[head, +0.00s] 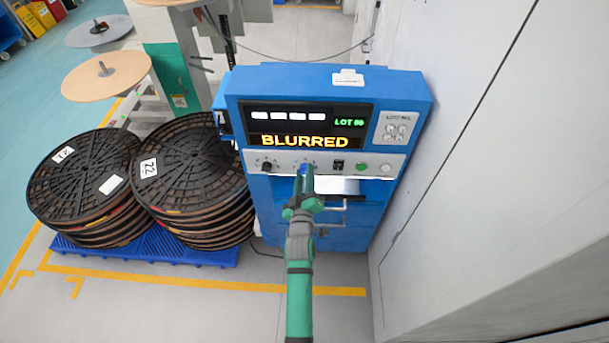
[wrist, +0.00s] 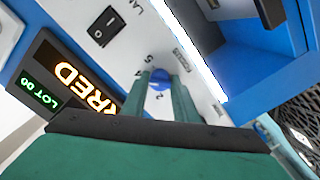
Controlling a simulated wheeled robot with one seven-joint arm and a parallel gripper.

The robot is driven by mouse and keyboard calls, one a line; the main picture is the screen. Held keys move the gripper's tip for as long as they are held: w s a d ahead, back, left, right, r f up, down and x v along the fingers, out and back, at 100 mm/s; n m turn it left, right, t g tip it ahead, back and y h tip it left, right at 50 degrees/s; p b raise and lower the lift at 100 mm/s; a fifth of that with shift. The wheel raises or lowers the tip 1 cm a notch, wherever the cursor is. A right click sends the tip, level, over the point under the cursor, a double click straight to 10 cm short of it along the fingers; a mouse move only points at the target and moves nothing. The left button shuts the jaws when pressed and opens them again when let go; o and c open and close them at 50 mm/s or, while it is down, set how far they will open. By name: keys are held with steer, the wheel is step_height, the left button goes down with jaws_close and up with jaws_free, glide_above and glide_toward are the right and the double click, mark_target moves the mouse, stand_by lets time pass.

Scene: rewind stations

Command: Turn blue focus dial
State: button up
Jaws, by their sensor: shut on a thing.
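The blue focus dial (wrist: 159,80) sits on the light front panel of a blue machine (head: 262,84). Printed numbers ring the dial in the wrist view. My gripper (head: 306,172) reaches the panel from the front, and its two green fingers (wrist: 160,90) are closed on the dial from either side. In the head view my gripper and arm hide most of the dial. The machine's display (head: 304,141) reads BLURRED in orange, with LOT 00 in green above it.
Left of the dial is a black knob (head: 266,166); to its right are a black rocker switch (wrist: 106,26) and a green button (head: 361,167). Stacked black reels (head: 85,180) stand on a blue pallet (head: 140,250) at left. A pale wall (head: 480,170) rises close at right.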

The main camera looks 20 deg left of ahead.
steer(key=o, duration=1.1)
steer(key=shift+c, duration=0.2)
steer(key=v, duration=1.1)
